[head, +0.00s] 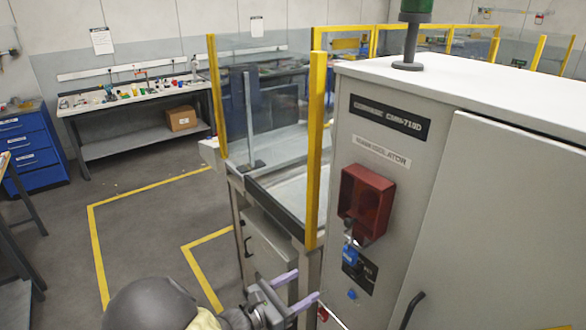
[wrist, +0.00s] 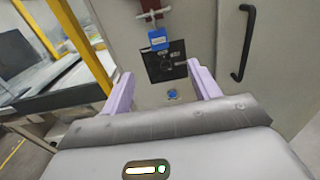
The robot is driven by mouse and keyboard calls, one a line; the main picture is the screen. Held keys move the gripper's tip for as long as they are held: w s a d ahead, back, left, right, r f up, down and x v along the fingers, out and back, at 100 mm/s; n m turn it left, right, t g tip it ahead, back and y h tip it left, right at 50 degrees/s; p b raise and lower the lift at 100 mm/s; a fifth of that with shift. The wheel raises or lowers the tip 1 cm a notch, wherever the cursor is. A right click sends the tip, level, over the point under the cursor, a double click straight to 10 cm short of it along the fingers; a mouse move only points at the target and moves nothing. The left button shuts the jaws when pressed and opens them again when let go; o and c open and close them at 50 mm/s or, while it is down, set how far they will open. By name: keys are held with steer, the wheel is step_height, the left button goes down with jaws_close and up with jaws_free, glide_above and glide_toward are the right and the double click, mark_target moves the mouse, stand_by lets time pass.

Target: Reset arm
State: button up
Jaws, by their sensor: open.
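My gripper (head: 297,290) is open and empty at the bottom of the head view, in front of the lower left part of a grey machine cabinet (head: 440,190). Its two lilac fingers are apart. In the wrist view my gripper (wrist: 160,90) faces the cabinet front, with a black plate (wrist: 165,65) and a blue button (wrist: 172,96) seen between the fingers. A blue padlock (wrist: 158,39) hangs above the plate, below a red part. In the head view the blue padlock (head: 350,255) hangs under a red box (head: 366,203). The fingers appear apart from the cabinet.
A black door handle (wrist: 243,43) is right of the plate. A glass-walled conveyor with yellow posts (head: 317,150) stands left of the cabinet. A workbench (head: 140,100) with small items and a blue drawer unit (head: 30,145) are at the back left. Floor with yellow lines is open at left.

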steer(key=s+d+f+m+g+y, duration=0.3)
steer(key=s+d+m+g+y, duration=0.8)
steer(key=m, duration=0.4)
step_height(320, 180, up, 6)
steer(key=d+m+t+y, duration=0.3)
steer(key=m, duration=0.7)
steer(key=shift+w+f+y, duration=0.15)
steer(key=shift+f+y, duration=0.1)
steer(key=shift+y, duration=0.15)
